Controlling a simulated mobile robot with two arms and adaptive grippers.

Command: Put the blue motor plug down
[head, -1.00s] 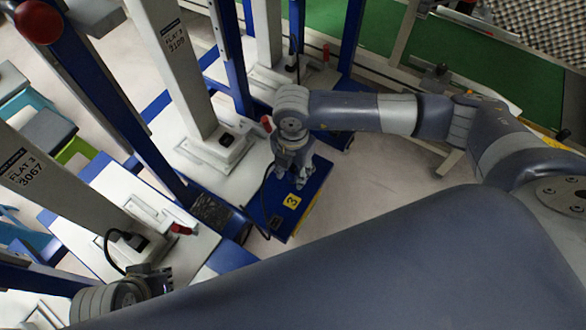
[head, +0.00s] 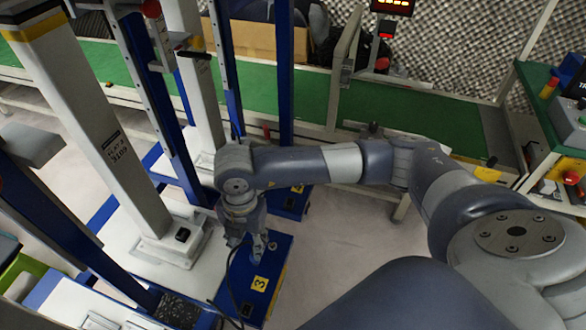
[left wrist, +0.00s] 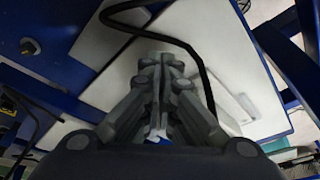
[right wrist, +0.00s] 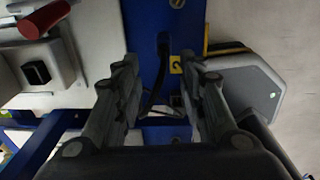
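My right gripper (head: 260,248) points down over a blue box with a yellow number label (head: 259,284). In the right wrist view its two fingers (right wrist: 165,85) stand apart, so it is open. A black cable (right wrist: 160,75) runs between and below the fingers. A blue block (right wrist: 166,131) shows low between them; I cannot tell whether it is the blue motor plug or part of the blue base. My left gripper (left wrist: 165,68) has its fingertips together over a white plate (left wrist: 115,92). A black cable (left wrist: 185,45) loops past it. A small blue patch shows between its finger bases, unclear.
Grey columns (head: 112,145) on white bases and blue posts (head: 225,70) crowd the left. A green conveyor (head: 390,108) runs across the back. Light floor (head: 345,235) lies clear right of the blue box. A red handle (right wrist: 43,18) shows in the right wrist view.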

